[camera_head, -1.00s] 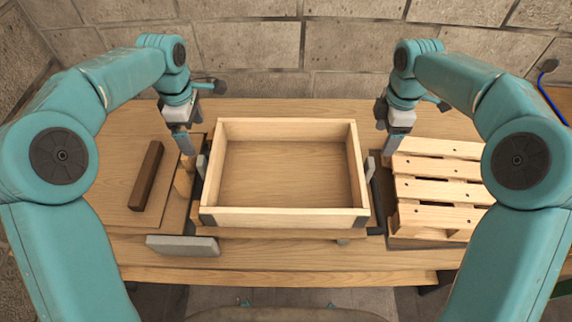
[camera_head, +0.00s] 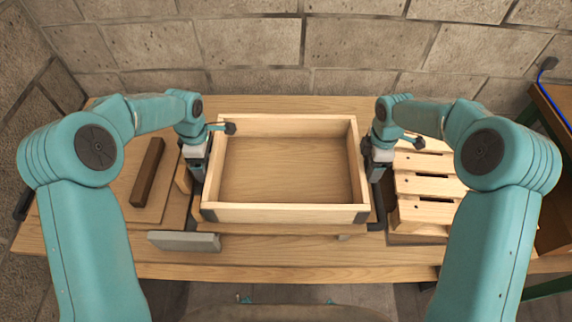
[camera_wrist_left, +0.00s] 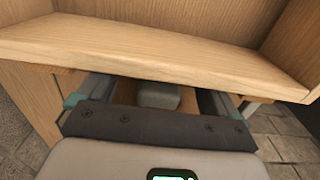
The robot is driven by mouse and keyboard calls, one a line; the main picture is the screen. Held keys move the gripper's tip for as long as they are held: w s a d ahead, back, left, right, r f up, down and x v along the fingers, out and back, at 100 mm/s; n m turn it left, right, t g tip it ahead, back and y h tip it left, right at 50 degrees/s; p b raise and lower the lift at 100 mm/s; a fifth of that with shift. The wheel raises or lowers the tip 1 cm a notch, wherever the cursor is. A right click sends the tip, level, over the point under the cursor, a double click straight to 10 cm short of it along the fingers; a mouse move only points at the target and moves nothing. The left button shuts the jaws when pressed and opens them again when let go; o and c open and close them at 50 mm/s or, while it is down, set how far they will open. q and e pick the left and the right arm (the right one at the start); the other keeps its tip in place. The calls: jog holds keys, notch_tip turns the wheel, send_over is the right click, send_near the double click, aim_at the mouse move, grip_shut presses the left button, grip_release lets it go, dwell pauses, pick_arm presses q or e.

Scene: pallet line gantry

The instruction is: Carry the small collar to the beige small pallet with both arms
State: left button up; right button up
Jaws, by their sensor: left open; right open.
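The small collar (camera_head: 285,213) is a rectangular pale wooden frame with dark corner fittings, lying level in the middle of the table. The beige small pallet (camera_head: 430,184), made of slats, lies to its right, partly hidden by my right arm. My left gripper (camera_head: 197,178) is open, pointing down close against the collar's left wall. My right gripper (camera_head: 375,172) is open at the collar's right wall. In the left wrist view, the collar's wall (camera_wrist_left: 150,48) crosses just beyond the gripper (camera_wrist_left: 150,98). I cannot tell whether the fingers touch the walls.
The collar rests on a low wooden support (camera_head: 275,229) on the wooden table (camera_head: 270,262). A dark brown bar (camera_head: 147,172) lies on a thin board at left. A grey block (camera_head: 184,241) lies at front left. A stone wall (camera_head: 250,45) stands behind.

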pick_arm(q)
jog(key=shift+f, duration=0.95)
pick_arm(e)
notch_tip(320, 180, down, 2)
pick_arm(q)
jog(key=shift+w+d+f, duration=0.1)
jog(key=shift+f, duration=0.25)
pick_arm(e)
jog(key=shift+d+f, duration=0.1)
jog(key=shift+f, duration=0.3)
pick_arm(q)
jog(key=shift+c, duration=0.3)
pick_arm(e)
jog(key=shift+r, duration=0.1)
jog(key=shift+c, duration=0.3)
pick_arm(q)
jog(key=c, duration=1)
pick_arm(e)
jog(key=c, duration=1)
pick_arm(q)
jog(key=c, duration=0.6)
pick_arm(e)
grip_shut()
